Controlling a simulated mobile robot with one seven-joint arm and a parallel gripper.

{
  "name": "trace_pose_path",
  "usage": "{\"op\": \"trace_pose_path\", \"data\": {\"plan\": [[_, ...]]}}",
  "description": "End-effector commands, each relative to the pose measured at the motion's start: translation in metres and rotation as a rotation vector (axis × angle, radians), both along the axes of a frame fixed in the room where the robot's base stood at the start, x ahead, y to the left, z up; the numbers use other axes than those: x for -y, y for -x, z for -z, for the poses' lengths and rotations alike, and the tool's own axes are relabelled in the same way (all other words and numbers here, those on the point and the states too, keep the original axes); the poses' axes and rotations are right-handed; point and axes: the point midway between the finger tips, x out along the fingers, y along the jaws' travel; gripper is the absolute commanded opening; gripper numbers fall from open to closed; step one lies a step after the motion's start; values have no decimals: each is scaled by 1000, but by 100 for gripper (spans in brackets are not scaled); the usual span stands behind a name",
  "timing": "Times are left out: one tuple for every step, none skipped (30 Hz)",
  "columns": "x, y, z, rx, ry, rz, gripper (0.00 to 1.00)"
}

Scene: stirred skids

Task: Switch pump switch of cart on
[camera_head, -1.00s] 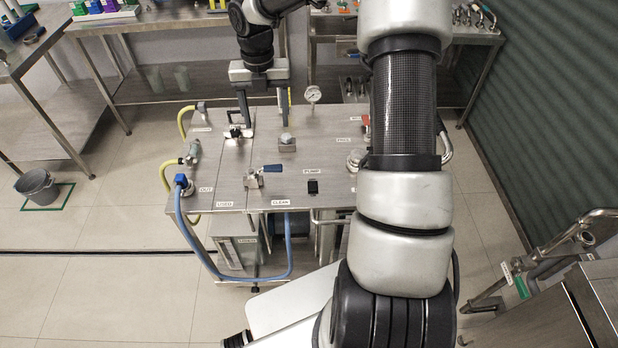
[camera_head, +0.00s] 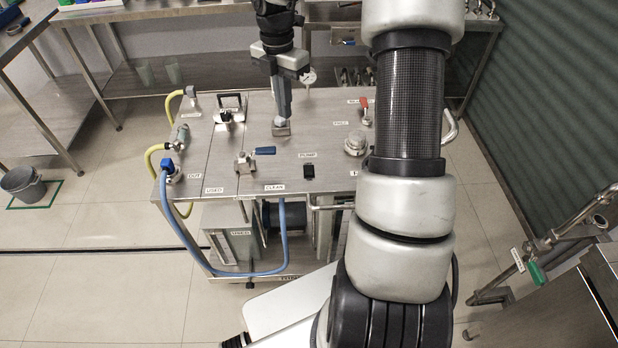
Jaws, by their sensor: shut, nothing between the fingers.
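The cart (camera_head: 222,169) has a steel top with labelled fittings. Its pump switch (camera_head: 308,171) is a small black switch near the front edge, just below a "PUMP" label (camera_head: 307,155). It is too small to tell which way it is set. My gripper (camera_head: 284,117) points down over the middle of the cart top, behind and slightly left of the switch. Its fingers are shut together and empty. The tips appear just above or at a small metal fitting (camera_head: 281,131); I cannot tell whether they touch it.
A blue-handled valve (camera_head: 264,151) lies left of the switch. A round metal cap (camera_head: 355,144) and a red-handled valve (camera_head: 364,108) stand to the right, close to my arm in the picture. A blue hose (camera_head: 178,222) hangs off the left front.

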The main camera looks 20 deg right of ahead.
Motion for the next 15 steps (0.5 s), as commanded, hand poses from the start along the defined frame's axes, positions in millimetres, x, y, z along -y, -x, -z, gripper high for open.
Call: {"op": "trace_pose_path", "data": {"plan": [[11, 5, 25, -7, 8, 132, 0], [16, 7, 29, -12, 11, 212, 0], [22, 11, 33, -19, 15, 313, 0], [26, 14, 37, -23, 17, 385, 0], [30, 16, 39, -27, 21, 453, 0], [34, 19, 42, -34, 23, 535, 0], [37, 21, 44, -37, 25, 589, 0], [40, 23, 46, -41, 26, 641, 0], [43, 25, 47, -46, 29, 700, 0], [44, 27, 48, -49, 31, 737, 0], [46, 28, 48, -51, 32, 769, 0], [47, 29, 48, -54, 32, 803, 0], [48, 30, 48, -55, 32, 822, 0], [49, 30, 48, -57, 33, 838, 0], [50, 31, 48, -58, 33, 851, 0]]}}
